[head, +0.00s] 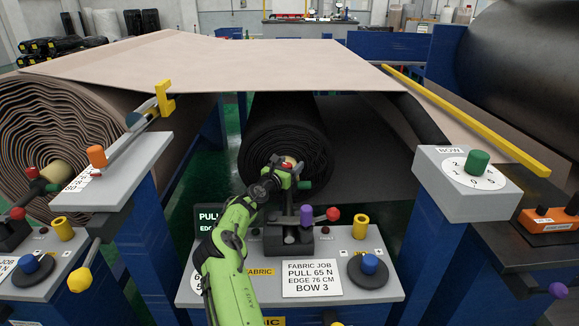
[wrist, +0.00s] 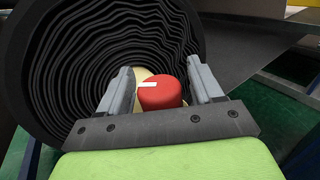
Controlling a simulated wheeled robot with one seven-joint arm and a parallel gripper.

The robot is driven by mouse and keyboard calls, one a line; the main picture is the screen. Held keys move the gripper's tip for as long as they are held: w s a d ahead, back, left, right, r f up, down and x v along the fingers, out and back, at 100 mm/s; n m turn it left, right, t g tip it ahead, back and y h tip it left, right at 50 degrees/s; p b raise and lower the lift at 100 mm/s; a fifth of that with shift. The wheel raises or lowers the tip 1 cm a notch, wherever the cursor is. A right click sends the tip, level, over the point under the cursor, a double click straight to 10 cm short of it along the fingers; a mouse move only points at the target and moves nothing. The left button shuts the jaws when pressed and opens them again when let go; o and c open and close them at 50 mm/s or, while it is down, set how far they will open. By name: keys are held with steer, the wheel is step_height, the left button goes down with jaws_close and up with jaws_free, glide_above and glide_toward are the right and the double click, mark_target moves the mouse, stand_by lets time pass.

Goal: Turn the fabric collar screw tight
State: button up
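The collar screw shows in the wrist view as a red knob (wrist: 162,94) with a white mark on its face. A cream collar (wrist: 143,76) shows partly behind it, at the end of the dark fabric roll (wrist: 85,60). My gripper (wrist: 160,75) has one finger on each side of the knob, with narrow gaps showing, so it looks open around it. In the head view, my gripper (head: 283,172) is at the near end of the dark roll (head: 268,140). Only a little red of the knob (head: 288,165) shows there; the collar is mostly hidden by the gripper.
The fabric panel (head: 366,276) stands below, with purple and red levers (head: 306,214), a yellow knob (head: 361,224) and a blue knob (head: 369,263). A BOW dial box (head: 455,190) stands right. A beige roll (head: 50,130) lies left. A beige sheet (head: 230,65) spans above.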

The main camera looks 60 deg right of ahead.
steer(key=a+p, duration=0.3)
steer(key=a, duration=1.2)
steer(key=shift+w+a, duration=0.4)
steer(key=shift+w, duration=0.05)
